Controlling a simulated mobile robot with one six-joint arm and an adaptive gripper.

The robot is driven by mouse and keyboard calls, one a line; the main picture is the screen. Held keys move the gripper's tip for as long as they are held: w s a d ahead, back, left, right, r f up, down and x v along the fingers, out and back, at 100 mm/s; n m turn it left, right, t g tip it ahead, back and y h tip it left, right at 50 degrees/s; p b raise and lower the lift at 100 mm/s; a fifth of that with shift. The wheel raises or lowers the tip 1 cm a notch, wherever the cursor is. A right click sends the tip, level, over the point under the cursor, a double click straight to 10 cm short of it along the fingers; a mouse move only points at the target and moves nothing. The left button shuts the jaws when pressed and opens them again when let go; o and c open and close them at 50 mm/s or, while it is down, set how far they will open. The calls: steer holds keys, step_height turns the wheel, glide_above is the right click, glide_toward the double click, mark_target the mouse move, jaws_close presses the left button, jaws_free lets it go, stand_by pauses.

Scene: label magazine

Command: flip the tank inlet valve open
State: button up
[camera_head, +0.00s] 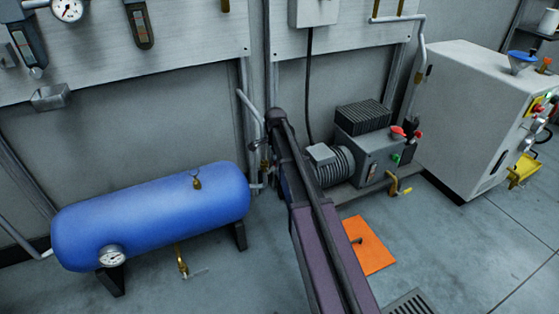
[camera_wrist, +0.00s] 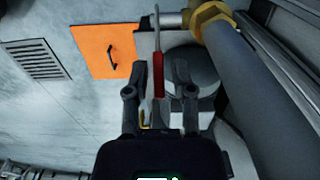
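The tank inlet valve appears in the wrist view as a lever with a red grip (camera_wrist: 158,72) and a thin silver stem, close to a brass hex fitting (camera_wrist: 212,18) on a thick grey pipe (camera_wrist: 262,85). My gripper (camera_wrist: 157,88) is open, with one finger on each side of the red grip. Gaps show on both sides, and I cannot tell whether either finger touches it. In the head view my arm reaches toward the pipe by the right end of the blue tank (camera_head: 150,215). The arm's end hides most of the valve there.
A grey pump unit (camera_head: 375,150) stands right of my arm, with a white cabinet (camera_head: 465,110) beyond it. An orange floor plate (camera_head: 375,258) and a floor grate (camera_head: 410,303) lie in front. The wall is close behind the pipe.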

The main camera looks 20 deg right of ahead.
steer(key=shift+d, duration=0.15)
steer(key=shift+d, duration=0.15)
steer(key=c, duration=0.6)
steer(key=shift+w+d+r, duration=0.1)
steer(key=shift+d, duration=0.1)
jaws_close()
steer(key=w+d+r+y+p, duration=0.1)
steer(key=d+r+y+p, duration=0.2)
steer(key=d, duration=0.6)
steer(key=shift+d+r+g+y, duration=0.35)
steer(key=shift+r+y, duration=0.5)
steer(key=shift+y, duration=0.35)
